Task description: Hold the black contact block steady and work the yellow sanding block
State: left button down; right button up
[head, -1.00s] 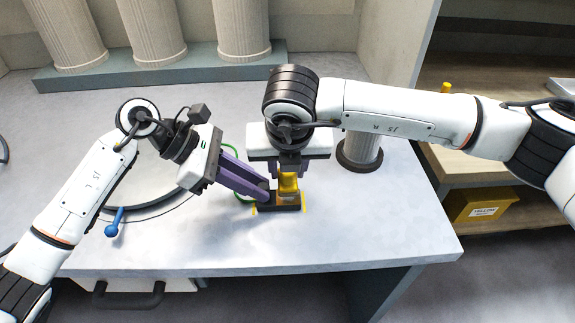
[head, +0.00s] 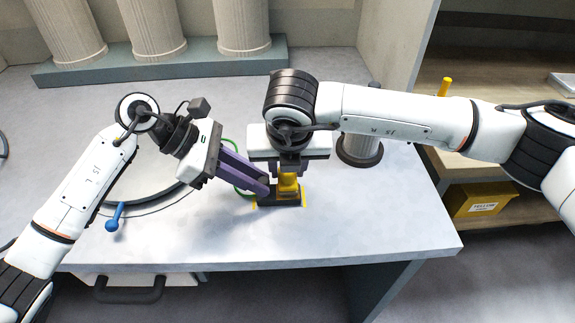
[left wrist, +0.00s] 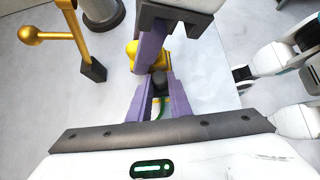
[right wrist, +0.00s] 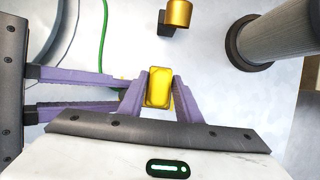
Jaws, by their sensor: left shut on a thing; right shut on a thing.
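The black contact block (head: 280,201) lies on the light table near its front middle, with yellow marks around it. The yellow sanding block (head: 289,187) stands on top of it. My left gripper (head: 266,190) reaches in from the left and is shut on the black block, which shows dark between its fingertips in the left wrist view (left wrist: 160,80). My right gripper (head: 287,172) points down and is shut on the yellow block, which shows between its fingers in the right wrist view (right wrist: 159,88). The fingers partly hide both blocks.
A blue-knobbed lever (head: 115,218) stands left on the table by a dark curved ring. A green loop (head: 236,186) lies behind my left fingers. A grey column (head: 361,149) stands behind right. A yellow bin (head: 480,201) sits on the right shelf. The table's front right is clear.

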jog(key=shift+s, duration=0.1)
jog(key=shift+s+f, duration=0.15)
jog(key=shift+s, duration=0.8)
jog(key=shift+w, duration=1.05)
pick_arm(q)
jog(key=shift+s, duration=0.1)
pick_arm(e)
jog(key=shift+s, duration=1)
